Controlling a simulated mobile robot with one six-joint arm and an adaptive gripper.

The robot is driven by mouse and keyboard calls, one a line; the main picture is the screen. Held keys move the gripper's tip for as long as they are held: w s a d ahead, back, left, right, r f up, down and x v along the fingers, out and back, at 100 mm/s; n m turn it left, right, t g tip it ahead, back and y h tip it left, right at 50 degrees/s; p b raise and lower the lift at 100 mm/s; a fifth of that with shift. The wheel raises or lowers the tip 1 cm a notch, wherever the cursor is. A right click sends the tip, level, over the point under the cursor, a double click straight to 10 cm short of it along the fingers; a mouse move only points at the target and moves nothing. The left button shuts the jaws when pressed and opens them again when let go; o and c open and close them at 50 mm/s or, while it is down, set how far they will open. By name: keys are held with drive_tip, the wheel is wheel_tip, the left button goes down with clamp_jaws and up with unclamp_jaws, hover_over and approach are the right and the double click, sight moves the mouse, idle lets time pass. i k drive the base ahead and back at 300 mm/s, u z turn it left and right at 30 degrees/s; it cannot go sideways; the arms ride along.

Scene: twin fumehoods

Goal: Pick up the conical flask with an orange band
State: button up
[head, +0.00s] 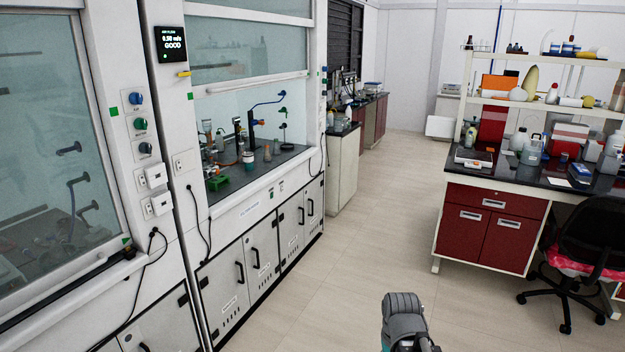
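I cannot pick out a conical flask with an orange band for certain. Small glassware and apparatus stand on the dark worktop (235,186) of the open fumehood at left centre. Among them are a small container with white and teal parts (248,160), a brownish upright piece (267,153) and an orange-toned item (219,142). They are too small to identify surely. A grey part of my arm shows at the bottom centre, over the floor and well apart from the fumehood. My gripper is not visible.
The open fumehood has a raised sash (250,82) and a green block (217,183) near its front. A second fumehood with its glass lowered (60,130) is at left. A bench with red drawers (490,222) and a black chair (590,240) stand right. The floor between (365,215) is clear.

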sight(267, 158)
drive_tip(key=u, duration=0.05)
drive_tip(key=i, duration=2.6)
drive_tip(key=u, duration=0.25)
drive_tip(key=i, duration=1.35)
drive_tip(key=u, duration=0.15)
